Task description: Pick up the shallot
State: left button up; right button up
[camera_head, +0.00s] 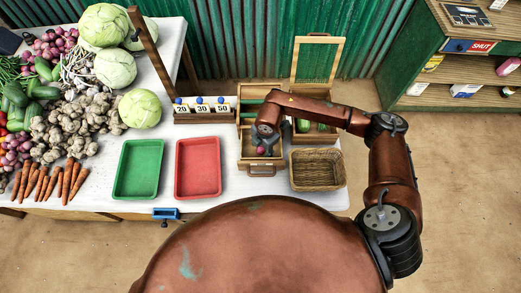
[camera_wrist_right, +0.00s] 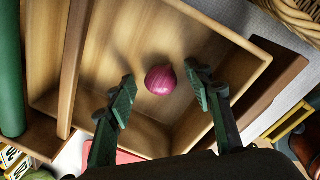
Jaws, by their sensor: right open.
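The shallot (camera_wrist_right: 160,80) is a round, purple-pink bulb lying on the floor of an open wooden drawer (camera_head: 245,158). In the head view the shallot (camera_head: 261,151) shows just below my right gripper (camera_head: 265,146), whose arm reaches over from the right. In the right wrist view the green-black fingers of my right gripper (camera_wrist_right: 160,77) are spread apart, one on each side of the shallot, with a gap on both sides. The gripper is empty. My left gripper is not in view.
The drawer walls stand close around the fingers. A wicker basket (camera_head: 318,171) is at the right, with an open-lidded wooden box (camera_head: 315,75) behind it. Red (camera_head: 198,168) and green (camera_head: 138,170) trays lie to the left. Vegetables crowd the far left.

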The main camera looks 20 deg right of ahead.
jog(key=shift+c, duration=0.4)
jog(key=c, duration=0.9)
jog(key=shift+r, duration=0.15)
